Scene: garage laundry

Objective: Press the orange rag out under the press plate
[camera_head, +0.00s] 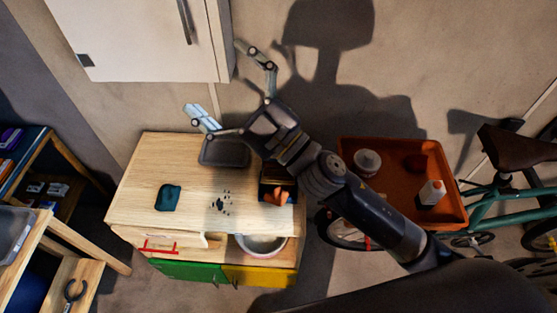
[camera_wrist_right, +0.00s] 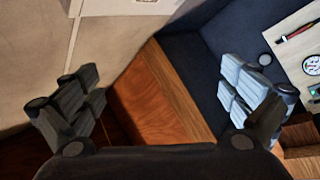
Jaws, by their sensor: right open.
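The orange rag (camera_head: 277,196) is a small crumpled patch at the dark box (camera_head: 264,184) on the right part of the wooden bench top. I cannot tell whether it lies in the box or on it. My right arm passes just above and beside the box, and I cannot make out a press plate. My right gripper (camera_head: 214,78) is raised beyond the bench's back edge, well away from the rag. Its fingers are spread wide and empty. The right wrist view also shows the open gripper (camera_wrist_right: 160,95) with nothing between the fingers. My left gripper is out of view.
The bench top (camera_head: 135,180) also holds a dark tray (camera_head: 224,152), a teal cloth (camera_head: 168,197) and several small dark bits (camera_head: 221,203). A white bowl (camera_head: 262,246) sits below the front edge. An orange tray (camera_head: 395,155) with containers stands right. A white cabinet (camera_head: 130,40) hangs upper left.

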